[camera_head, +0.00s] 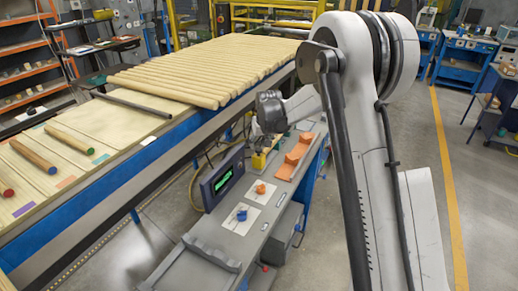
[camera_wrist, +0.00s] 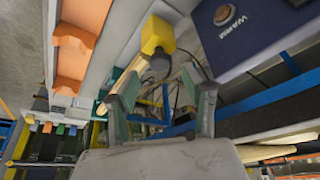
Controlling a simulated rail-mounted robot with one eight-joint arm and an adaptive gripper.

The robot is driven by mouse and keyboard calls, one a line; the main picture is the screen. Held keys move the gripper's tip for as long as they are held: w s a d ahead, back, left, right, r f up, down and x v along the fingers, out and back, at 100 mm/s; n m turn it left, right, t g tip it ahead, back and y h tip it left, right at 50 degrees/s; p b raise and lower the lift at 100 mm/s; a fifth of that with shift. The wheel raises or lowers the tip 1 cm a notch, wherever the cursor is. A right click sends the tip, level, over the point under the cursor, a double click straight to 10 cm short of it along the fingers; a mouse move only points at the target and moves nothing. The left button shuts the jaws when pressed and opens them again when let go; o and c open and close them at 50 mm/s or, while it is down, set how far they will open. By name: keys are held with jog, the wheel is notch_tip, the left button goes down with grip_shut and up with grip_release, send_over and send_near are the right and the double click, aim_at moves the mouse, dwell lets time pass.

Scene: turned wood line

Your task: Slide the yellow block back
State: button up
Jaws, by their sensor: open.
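The yellow block (camera_head: 258,160) sits on the narrow grey bench, beside the dark display box and near the orange cradle. In the wrist view the yellow block (camera_wrist: 157,35) is ahead of my gripper (camera_wrist: 160,88), around the middle of the picture. A dark round part and a pale wooden rod show just below the block there. My gripper is open, its two fingers apart with nothing held between them. In the head view my gripper (camera_head: 263,135) is close above the block; its fingertips are small and partly hidden. I cannot tell whether they touch it.
The display box (camera_head: 222,179) stands left of the block. An orange cradle (camera_head: 294,158) lies to its right. White cards with an orange piece (camera_head: 260,189) and a blue piece (camera_head: 242,215) lie nearer on the bench. The conveyor (camera_head: 170,130) with wooden rods runs along the left.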

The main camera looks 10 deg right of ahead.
aim_at(259, 149)
jog(key=shift+x, duration=2.1)
jog(key=shift+c, duration=0.5)
grip_shut()
